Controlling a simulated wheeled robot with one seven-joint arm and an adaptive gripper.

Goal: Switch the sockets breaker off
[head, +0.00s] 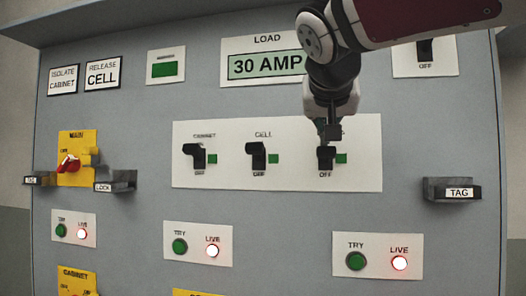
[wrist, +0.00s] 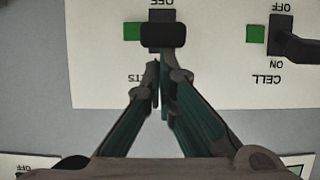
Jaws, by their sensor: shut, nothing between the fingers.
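The sockets breaker (head: 326,158) is the right-hand black toggle on the white breaker panel, with a green square beside it and OFF printed below. Its name label is hidden behind my gripper in the head view. In the upside-down wrist view the black toggle (wrist: 163,36) stands just beyond my fingertips, with part of its label showing. My gripper (head: 329,132) is shut and empty, pointing at the top of this toggle. In the wrist view the closed fingertips (wrist: 160,66) are close to the toggle; I cannot tell whether they touch. The toggle's exact position is unclear.
The cell breaker (head: 256,155) and cabinet breaker (head: 195,156) are on the same panel, to the left. The load display (head: 266,65) reads 30 AMP. A TAG holder (head: 452,191) juts out at right. A live lamp (head: 399,263) glows red below.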

